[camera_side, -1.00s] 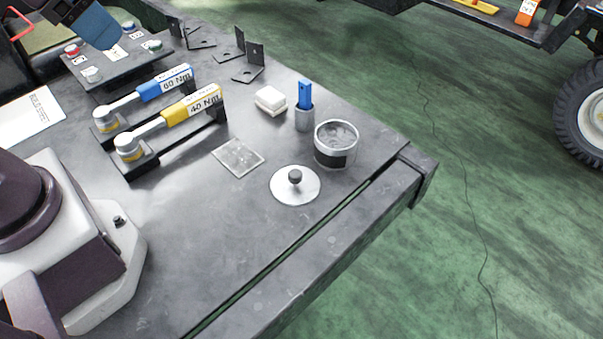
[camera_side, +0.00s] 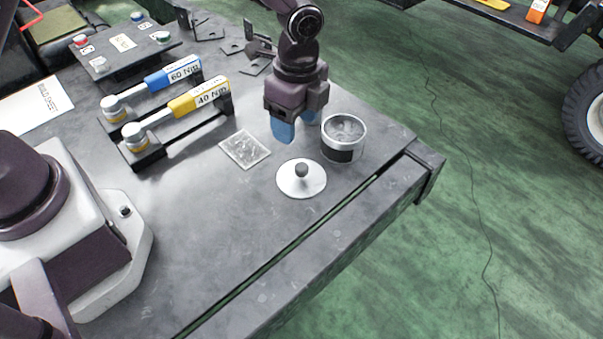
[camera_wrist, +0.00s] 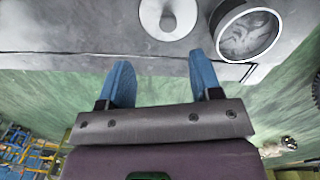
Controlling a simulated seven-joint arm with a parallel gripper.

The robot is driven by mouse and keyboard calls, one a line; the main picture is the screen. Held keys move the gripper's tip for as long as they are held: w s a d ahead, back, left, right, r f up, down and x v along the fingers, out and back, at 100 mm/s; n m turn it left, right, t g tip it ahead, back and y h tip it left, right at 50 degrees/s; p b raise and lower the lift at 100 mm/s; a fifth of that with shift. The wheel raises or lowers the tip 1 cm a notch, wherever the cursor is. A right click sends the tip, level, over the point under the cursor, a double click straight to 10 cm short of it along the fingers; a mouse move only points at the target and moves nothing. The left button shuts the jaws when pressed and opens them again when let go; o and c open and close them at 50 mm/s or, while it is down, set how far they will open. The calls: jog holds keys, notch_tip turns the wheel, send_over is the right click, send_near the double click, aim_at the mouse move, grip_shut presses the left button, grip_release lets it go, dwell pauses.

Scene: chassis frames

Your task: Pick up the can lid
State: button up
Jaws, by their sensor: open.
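The can lid (camera_side: 290,184) is a flat white disc with a dark round knob (camera_side: 301,170). It lies on the grey bench, left of and in front of the open can (camera_side: 343,151). The lid also shows at the top of the wrist view (camera_wrist: 151,22), with the can (camera_wrist: 247,36) to its right. My gripper (camera_side: 297,132) has blue fingers and points down, above and behind the lid. In the wrist view my gripper (camera_wrist: 163,78) is open with nothing between its fingers. It is apart from the lid.
A flat clear plate (camera_side: 245,149) lies left of the lid. Blue and yellow torque wrenches (camera_side: 199,99) rest on stands further left. Dark brackets (camera_side: 208,32) lie at the back. The bench's front edge has a long slot (camera_side: 278,268).

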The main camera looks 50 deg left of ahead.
aim_at(302, 166)
jog(key=f, duration=0.2)
jog(key=w+f+m, duration=0.1)
jog(key=f, duration=0.1)
jog(key=f+m, duration=0.1)
jog(key=f, duration=0.2)
jog(key=shift+w+d+t, duration=0.15)
jog(key=shift+d+t, duration=0.05)
jog(key=shift+t, duration=0.1)
jog(key=shift+s+d+f, duration=0.1)
jog(key=shift+s+f, duration=0.05)
jog(key=shift+f, duration=1.15)
jog(key=shift+s+d+f, duration=0.1)
jog(key=shift+s+f, duration=0.05)
jog(key=shift+f, duration=1.15)
jog(key=c, duration=1)
